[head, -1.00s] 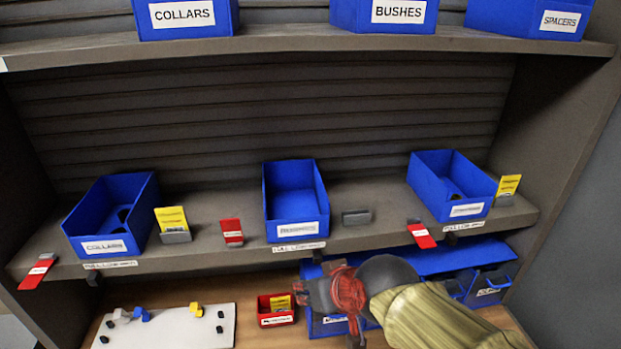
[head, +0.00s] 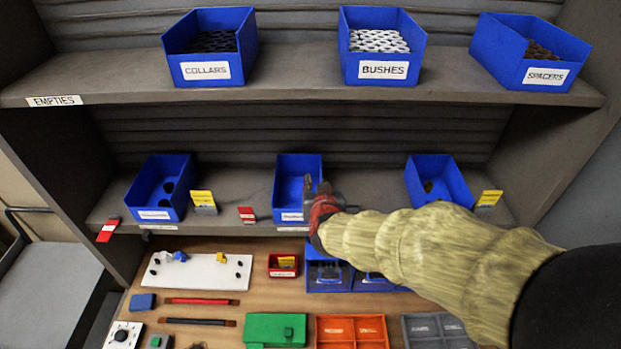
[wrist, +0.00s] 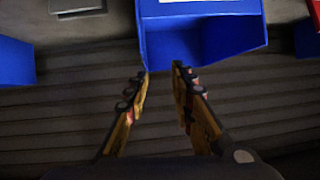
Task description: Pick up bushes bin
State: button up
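A blue bin labelled BUSHES (head: 383,70) stands on the top shelf, filled with pale ring-like parts. On the middle shelf, a blue bin (head: 292,214) stands in the middle; its label is too small to read. My gripper (head: 317,188) is in front of that bin and partly hides its right side. In the wrist view a blue bin (wrist: 165,45) shows upside down, its visible inside looking empty. My gripper (wrist: 160,74) is open there, its fingertips apart close to the bin's rim. I cannot tell whether they touch it.
Blue bins of collars (head: 207,70) and spacers (head: 546,75) flank the bushes bin. The middle shelf has a left bin (head: 155,214) and a right bin (head: 436,195), plus red and yellow cards. Below is a worktop with a white board (head: 195,282) and trays.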

jog(key=shift+w+d+f+t+h+p, duration=0.25)
jog(key=shift+w+d+t+h+p, duration=0.2)
jog(key=shift+w+d+p, duration=0.35)
jog(key=x, duration=0.2)
jog(key=p+x, duration=0.1)
jog(key=x, duration=0.4)
jog(key=shift+s+d+f, duration=0.1)
jog(key=shift+f, duration=0.25)
jog(key=shift+c, duration=1.4)
grip_shut()
jog(key=shift+r, duration=0.1)
